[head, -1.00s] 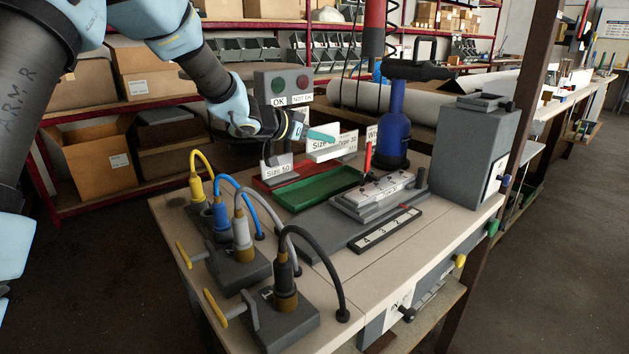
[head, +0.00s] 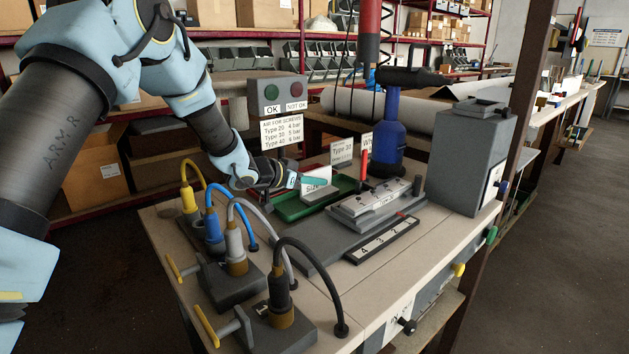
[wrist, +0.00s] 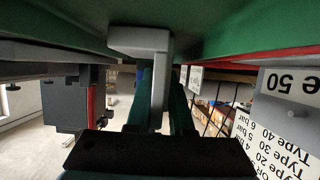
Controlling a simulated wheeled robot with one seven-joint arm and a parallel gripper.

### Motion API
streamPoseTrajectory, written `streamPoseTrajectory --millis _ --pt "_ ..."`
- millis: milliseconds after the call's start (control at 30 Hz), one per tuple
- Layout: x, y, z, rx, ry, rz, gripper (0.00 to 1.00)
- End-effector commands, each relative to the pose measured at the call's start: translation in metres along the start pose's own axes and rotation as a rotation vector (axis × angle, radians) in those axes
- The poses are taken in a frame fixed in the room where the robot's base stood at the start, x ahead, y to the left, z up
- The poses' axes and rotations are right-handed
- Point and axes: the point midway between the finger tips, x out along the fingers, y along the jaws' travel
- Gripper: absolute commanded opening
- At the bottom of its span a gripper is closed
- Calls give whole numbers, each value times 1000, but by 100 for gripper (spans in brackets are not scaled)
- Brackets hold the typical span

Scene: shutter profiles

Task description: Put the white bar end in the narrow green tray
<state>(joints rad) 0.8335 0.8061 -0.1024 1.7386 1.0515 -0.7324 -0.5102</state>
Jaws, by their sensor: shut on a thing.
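My gripper (head: 306,181) has teal fingertips and is low over the green tray (head: 291,212) at the back of the bench. In the wrist view, my gripper (wrist: 160,115) is shut on the pale grey-white bar end (wrist: 153,72). The bar end has a wider flat end, close to the green surface (wrist: 230,25) at the top of that view. I cannot tell whether it touches.
Cabled connectors (head: 237,250) stand at the front left. A sign post with OK lamps (head: 283,95) rises behind my gripper.

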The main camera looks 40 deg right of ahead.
Motion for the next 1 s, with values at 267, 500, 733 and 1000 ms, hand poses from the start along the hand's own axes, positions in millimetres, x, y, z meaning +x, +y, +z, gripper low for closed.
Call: streamPoseTrajectory --millis 267,500,733,1000 --pt "1 0 1 0 0 0 26" --pt "0 0 1 0 0 0 50" --pt "0 0 -1 0 0 0 50" --pt "-35 -1 0 -1 0 -2 50"
